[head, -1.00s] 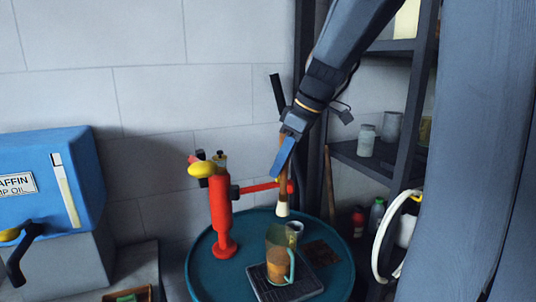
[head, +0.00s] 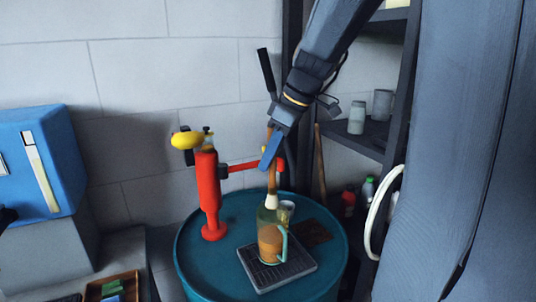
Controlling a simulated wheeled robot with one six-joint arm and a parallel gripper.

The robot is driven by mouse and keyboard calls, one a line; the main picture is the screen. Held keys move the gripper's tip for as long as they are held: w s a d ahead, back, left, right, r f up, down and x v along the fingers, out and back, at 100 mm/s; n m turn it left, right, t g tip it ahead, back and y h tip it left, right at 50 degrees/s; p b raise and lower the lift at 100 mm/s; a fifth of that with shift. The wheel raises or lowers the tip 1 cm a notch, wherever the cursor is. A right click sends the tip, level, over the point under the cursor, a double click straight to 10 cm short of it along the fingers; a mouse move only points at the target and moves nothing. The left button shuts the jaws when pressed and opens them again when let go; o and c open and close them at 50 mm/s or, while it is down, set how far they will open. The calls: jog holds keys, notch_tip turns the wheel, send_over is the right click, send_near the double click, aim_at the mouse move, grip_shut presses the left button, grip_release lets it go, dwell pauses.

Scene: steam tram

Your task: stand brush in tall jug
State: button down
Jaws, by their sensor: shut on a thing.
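My gripper (head: 270,158) is shut on the brush (head: 271,182), which hangs nearly upright with its pale bristle end down. The blue finger hides part of the handle. The tall jug (head: 270,238) is see-through greenish with amber contents and a green handle on its right side. It stands upright on a dark square drip tray (head: 300,270). The bristle end is at the height of the jug's rim and lines up with its mouth in the head view. I cannot tell whether the tip is inside the rim or behind it.
A small pale cup or can (head: 287,209) stands just behind the jug. A red hand pump (head: 208,195) stands to the left on the teal drum top (head: 200,265), its red arm reaching behind the brush. A shelf (head: 355,145) with jars is at the right.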

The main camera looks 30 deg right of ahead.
aim_at(276, 181)
jog(key=shift+f+b, duration=3.7)
jog(key=shift+f, duration=1.7)
jog(key=c, duration=1.6)
grip_release()
jog(key=shift+r, duration=0.1)
jog(key=b+v, duration=0.1)
jog(key=v, duration=0.6)
jog(key=shift+s+d+r, duration=0.15)
jog(key=shift+r, duration=0.1)
